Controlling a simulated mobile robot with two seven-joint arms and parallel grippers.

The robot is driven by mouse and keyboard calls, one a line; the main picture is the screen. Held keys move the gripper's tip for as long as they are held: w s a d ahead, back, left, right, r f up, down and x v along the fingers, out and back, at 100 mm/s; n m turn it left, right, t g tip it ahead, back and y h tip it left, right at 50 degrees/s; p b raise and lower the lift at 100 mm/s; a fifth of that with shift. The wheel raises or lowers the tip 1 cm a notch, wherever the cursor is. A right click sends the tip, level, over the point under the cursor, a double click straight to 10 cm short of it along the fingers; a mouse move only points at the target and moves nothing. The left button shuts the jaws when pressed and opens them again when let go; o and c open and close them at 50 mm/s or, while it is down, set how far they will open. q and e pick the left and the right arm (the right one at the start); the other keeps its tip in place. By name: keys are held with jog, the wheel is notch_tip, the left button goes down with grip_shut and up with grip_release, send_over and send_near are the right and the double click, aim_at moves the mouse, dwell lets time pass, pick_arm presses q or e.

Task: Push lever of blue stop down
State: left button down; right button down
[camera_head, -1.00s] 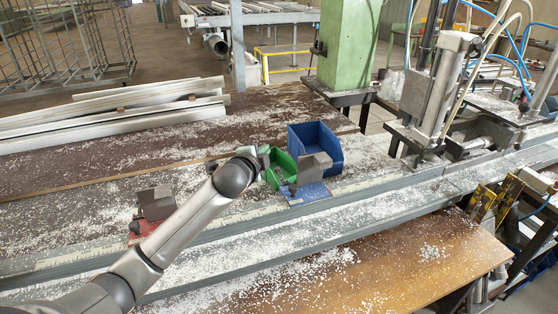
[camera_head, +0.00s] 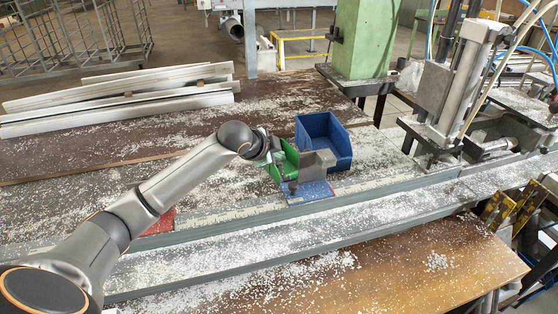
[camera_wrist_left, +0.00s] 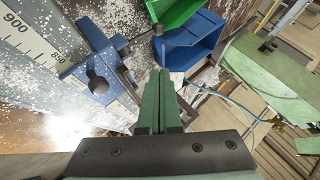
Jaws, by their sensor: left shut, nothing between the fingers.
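The blue stop (camera_head: 308,194) sits on the rail, a blue plate with a grey metal block (camera_head: 317,164) on it. Its lever with a small dark knob (camera_head: 292,186) shows at the plate's left side. My left gripper (camera_head: 277,149) is just behind and left of the block, in front of the green bin, apparently above the stop. In the left wrist view its green fingers (camera_wrist_left: 160,75) are shut with nothing between them. The blue stop (camera_wrist_left: 95,72) lies left of the fingers there, apart from them. My right gripper is not in view.
The green bin (camera_head: 287,158) and the blue bin (camera_head: 338,150) stand close behind the stop. A red stop (camera_head: 161,224) is mostly hidden by my left arm. A clamp machine (camera_head: 452,95) stands on the rail at right. Metal profiles (camera_head: 120,112) lie at back left.

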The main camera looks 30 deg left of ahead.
aim_at(282, 171)
pick_arm(q)
jog(key=x, duration=0.3)
jog(key=a+f, duration=0.1)
jog(key=w+a+f, duration=0.1)
jog(key=f, duration=0.1)
jog(key=shift+w+a+f+p, duration=0.2)
jog(key=shift+f+p, duration=0.05)
jog(key=shift+p, duration=0.05)
